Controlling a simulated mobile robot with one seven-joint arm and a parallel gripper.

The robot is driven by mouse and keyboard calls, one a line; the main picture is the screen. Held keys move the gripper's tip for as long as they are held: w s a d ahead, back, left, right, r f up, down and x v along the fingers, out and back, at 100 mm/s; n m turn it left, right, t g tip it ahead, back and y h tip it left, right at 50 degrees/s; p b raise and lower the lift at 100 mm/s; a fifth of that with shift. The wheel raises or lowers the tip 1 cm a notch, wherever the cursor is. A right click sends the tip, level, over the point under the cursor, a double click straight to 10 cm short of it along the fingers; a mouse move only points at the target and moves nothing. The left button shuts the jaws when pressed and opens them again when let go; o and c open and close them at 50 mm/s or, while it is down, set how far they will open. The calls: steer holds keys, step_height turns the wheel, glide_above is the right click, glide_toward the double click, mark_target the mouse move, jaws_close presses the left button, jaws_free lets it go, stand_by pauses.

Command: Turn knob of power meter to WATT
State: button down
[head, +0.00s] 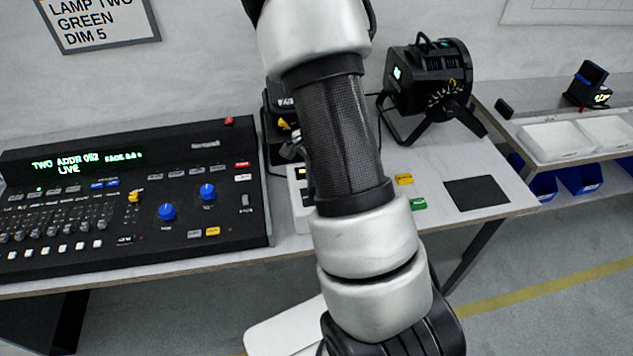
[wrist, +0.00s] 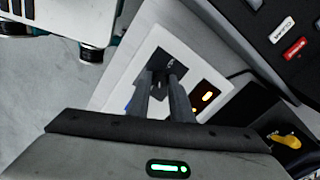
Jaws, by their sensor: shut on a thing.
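The power meter (wrist: 138,62) is a white box with a dark dial panel and a small dark window with lit orange-red marks (wrist: 207,97). My gripper (wrist: 161,80) reaches down to the dial panel in the wrist view. Its two dark fingers are shut on the knob, which they mostly hide. I cannot read the dial's labels or tell where the knob points. In the head view my arm covers most of the power meter (head: 297,186); only its left part shows, beside the console.
A black lighting console (head: 130,200) with a green display stands left of the meter. A black par can (head: 430,80) stands at the back right, another behind my arm.

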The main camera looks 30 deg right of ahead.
steer(key=m+p, duration=0.2)
steer(key=m, duration=0.3)
steer(key=shift+m, duration=0.3)
stand_by(0.4)
steer(key=c, duration=1.6)
jaws_free()
steer(key=shift+o, duration=0.2)
step_height(320, 180, up, 18)
steer(key=p, duration=0.2)
steer(key=shift+f, duration=0.25)
